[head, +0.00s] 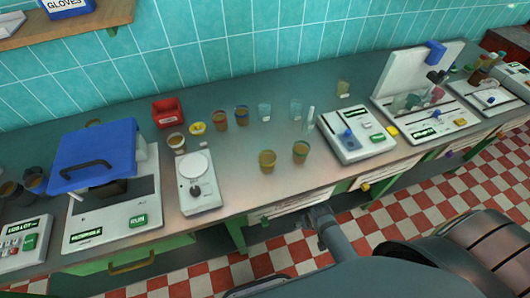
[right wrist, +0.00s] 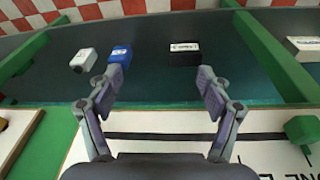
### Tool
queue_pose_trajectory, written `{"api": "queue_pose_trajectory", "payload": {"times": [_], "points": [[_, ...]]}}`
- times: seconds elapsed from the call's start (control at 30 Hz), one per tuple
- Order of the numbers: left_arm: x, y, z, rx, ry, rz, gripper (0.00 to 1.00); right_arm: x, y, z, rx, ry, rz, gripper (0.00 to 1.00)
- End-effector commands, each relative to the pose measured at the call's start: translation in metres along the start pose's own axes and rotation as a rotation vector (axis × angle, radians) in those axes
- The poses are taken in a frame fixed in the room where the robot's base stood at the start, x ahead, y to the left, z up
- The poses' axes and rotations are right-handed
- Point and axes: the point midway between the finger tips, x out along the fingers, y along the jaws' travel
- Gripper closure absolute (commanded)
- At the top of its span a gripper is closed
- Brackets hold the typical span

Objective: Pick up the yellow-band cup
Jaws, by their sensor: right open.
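Two brownish cups stand near the counter's front edge in the head view, a left one (head: 267,160) and a right one (head: 301,151). Behind them stand another brown cup (head: 219,120) and a cup with a bluish rim (head: 242,116). The bands are too small to tell which cup is the yellow-band one. My right gripper (head: 322,214) is beyond the counter's front edge, below and apart from the cups. In the right wrist view it is open and empty (right wrist: 160,78), with no cup in sight. My left gripper is out of view.
Clear cups (head: 264,111) stand behind the front pair. A white scale (head: 200,185) is to the left and a white device (head: 357,135) to the right. Shelf items, including a black box (right wrist: 184,54), lie beyond the fingers in the right wrist view.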

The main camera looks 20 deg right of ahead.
Motion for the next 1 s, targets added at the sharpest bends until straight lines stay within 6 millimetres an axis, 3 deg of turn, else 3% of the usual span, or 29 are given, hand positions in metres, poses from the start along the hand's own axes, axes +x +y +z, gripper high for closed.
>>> {"api": "queue_pose_trajectory", "payload": {"times": [0.03, 0.1, 0.47, 0.6, 1.0], "points": [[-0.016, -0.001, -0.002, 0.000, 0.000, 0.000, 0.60, -0.040, -0.001, -0.019, 0.012, 0.013, -0.001, 0.21], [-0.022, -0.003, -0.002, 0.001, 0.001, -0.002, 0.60, -0.074, -0.002, -0.034, 0.027, 0.021, -0.001, 0.21], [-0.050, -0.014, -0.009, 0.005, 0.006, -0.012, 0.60, -0.207, -0.003, -0.073, 0.095, 0.055, -0.002, 0.21], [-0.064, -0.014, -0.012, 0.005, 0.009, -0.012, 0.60, -0.263, -0.005, -0.093, 0.233, 0.054, -0.008, 0.21], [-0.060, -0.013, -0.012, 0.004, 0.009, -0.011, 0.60, -0.247, -0.046, -0.169, 0.884, -0.095, 0.006, 0.21]]}}
